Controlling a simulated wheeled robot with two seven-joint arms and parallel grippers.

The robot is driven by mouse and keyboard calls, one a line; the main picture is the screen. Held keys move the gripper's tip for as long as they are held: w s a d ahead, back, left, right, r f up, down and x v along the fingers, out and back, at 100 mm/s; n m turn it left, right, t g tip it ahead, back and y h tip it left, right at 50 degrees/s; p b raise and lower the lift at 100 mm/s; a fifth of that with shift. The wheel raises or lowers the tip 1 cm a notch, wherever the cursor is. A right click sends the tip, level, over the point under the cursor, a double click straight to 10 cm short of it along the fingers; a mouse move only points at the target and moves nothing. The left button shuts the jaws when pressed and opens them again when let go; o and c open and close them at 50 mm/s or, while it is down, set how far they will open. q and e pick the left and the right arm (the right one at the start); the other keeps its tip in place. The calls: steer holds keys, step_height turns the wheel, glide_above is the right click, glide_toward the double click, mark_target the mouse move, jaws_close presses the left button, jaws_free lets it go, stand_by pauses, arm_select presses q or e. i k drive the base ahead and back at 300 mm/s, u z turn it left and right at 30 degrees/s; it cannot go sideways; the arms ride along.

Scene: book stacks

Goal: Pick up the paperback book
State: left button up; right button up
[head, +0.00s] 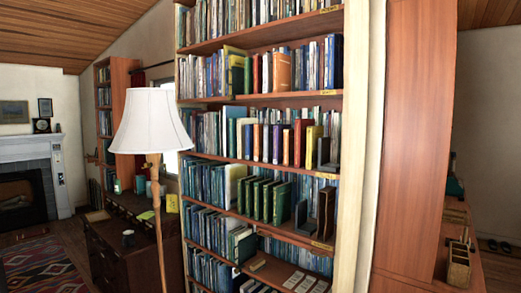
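A tall wooden bookcase (262,97) fills the middle of the head view, its shelves packed with upright books. Thicker coloured books stand in front of the rows: an orange book (282,72), a red book (303,142), a yellow book (313,147) and several green books (265,200). I cannot tell which one is the paperback book. Neither of my grippers is in view.
A floor lamp with a white shade (151,121) stands left of the bookcase, before a dark wooden cabinet (118,255). A patterned rug (45,270) and a fireplace (22,190) are at far left. A wooden panel (420,140) stands at right.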

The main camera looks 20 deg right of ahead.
mark_target(314, 132)
steer(key=u, duration=0.6)
steer(key=i, duration=2.25)
steer(key=z, duration=1.05)
